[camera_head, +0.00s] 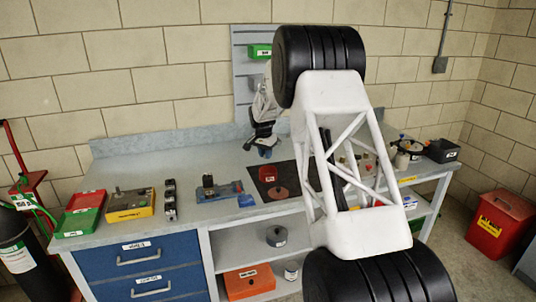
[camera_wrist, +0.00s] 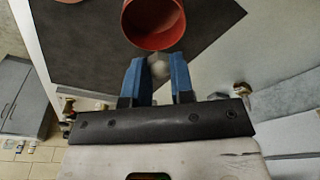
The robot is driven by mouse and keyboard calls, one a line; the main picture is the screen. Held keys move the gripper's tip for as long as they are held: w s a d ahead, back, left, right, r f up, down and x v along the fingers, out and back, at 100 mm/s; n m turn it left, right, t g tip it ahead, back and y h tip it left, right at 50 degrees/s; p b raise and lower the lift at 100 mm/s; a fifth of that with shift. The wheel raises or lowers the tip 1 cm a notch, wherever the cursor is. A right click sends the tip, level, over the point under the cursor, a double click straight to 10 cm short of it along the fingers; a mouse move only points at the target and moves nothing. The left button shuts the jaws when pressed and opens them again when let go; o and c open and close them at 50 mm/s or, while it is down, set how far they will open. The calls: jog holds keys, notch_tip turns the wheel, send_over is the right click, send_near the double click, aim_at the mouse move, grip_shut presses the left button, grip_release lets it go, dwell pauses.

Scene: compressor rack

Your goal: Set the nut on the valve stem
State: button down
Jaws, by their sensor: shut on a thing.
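My gripper (camera_head: 264,151) is above the back of the workbench, fingers pointing down. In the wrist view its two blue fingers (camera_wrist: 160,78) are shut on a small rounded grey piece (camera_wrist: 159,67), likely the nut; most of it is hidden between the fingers. The open red cup (camera_wrist: 154,24) is just beyond the fingertips in that view. In the head view the red cup (camera_head: 268,173) stands on a dark mat (camera_head: 255,181) below my gripper. A blue fixture (camera_head: 222,190) with a dark upright part (camera_head: 208,182) lies left of the mat; I cannot make out a stem on it.
A reddish-brown disc (camera_head: 278,193) lies on the mat. My arm hides part of the bench's right side, where a dark bin (camera_head: 442,150) stands.

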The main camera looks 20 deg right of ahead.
notch_tip(320, 180, up, 4)
send_over(207, 175)
jog(key=shift+a+r, duration=0.15)
jog(key=shift+w, duration=0.1)
jog(key=shift+f, duration=2)
jog(key=shift+f, duration=0.9)
jog(key=c, duration=0.5)
grip_release()
jog(key=shift+r, duration=0.15)
jog(key=shift+r, duration=3.35)
